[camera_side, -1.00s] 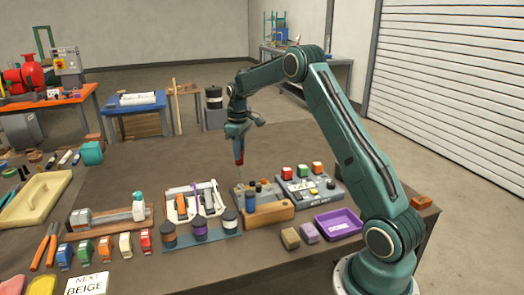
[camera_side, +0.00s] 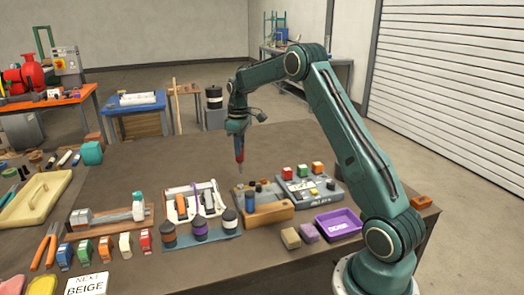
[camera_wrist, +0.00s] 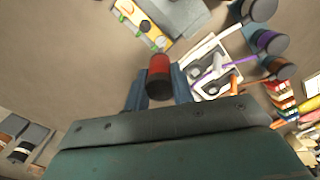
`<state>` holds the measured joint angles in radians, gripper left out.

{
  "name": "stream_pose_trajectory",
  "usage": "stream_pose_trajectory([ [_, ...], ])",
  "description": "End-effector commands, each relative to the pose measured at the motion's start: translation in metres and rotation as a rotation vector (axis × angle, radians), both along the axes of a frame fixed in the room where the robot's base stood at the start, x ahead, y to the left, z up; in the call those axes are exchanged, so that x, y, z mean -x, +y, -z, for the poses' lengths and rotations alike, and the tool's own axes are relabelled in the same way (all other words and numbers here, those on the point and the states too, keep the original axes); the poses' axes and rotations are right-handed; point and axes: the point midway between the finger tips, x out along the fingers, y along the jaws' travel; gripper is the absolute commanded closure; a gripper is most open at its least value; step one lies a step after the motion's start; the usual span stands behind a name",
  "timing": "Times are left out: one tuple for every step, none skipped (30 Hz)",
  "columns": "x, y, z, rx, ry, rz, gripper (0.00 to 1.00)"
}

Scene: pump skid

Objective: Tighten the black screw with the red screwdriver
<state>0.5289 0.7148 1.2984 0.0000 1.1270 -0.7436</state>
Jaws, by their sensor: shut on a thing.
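My gripper (camera_side: 238,134) is shut on the red screwdriver (camera_side: 240,153), which hangs upright, tip down, above the brown bench behind the wooden block. In the wrist view the red screwdriver (camera_wrist: 159,68) shows end-on, with its dark end towards the camera, between the two blue-grey fingers (camera_wrist: 159,86). I cannot pick out the black screw with certainty in either view.
A wooden block (camera_side: 268,214) with upright handles stands below and right of the screwdriver. A white tray of tools (camera_side: 182,190) and several jars stand left. The bench behind is clear.

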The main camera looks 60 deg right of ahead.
Motion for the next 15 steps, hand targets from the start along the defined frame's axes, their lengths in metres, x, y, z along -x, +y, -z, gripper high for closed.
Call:
stream_pose_trajectory([
  [0.0007, -0.0010, -0.0005, 0.000, 0.000, -0.027, 1.00],
  [0.0011, -0.0014, -0.0007, 0.000, 0.000, -0.046, 1.00],
  [0.0016, -0.0020, -0.0009, 0.000, 0.000, -0.075, 1.00],
  [0.0021, -0.0025, -0.0011, 0.000, 0.000, -0.100, 1.00],
  [0.0026, -0.0030, -0.0012, 0.000, 0.000, -0.126, 1.00],
  [0.0033, -0.0038, -0.0014, 0.000, 0.000, -0.162, 1.00],
  [0.0038, -0.0044, -0.0016, 0.000, 0.000, -0.191, 1.00],
  [0.0043, -0.0049, -0.0018, 0.000, 0.000, -0.220, 1.00],
  [0.0050, -0.0057, -0.0021, 0.000, 0.000, -0.261, 1.00],
  [0.0055, -0.0063, -0.0022, 0.000, 0.000, -0.292, 1.00],
  [0.0061, -0.0069, -0.0024, 0.000, 0.000, -0.323, 1.00],
  [0.0067, -0.0076, -0.0027, 0.000, 0.000, -0.366, 1.00],
  [0.0073, -0.0082, -0.0028, 0.000, 0.000, -0.397, 1.00],
  [0.0078, -0.0088, -0.0030, 0.001, 0.000, -0.428, 1.00],
  [0.0086, -0.0095, -0.0033, 0.001, 0.000, -0.469, 1.00],
])
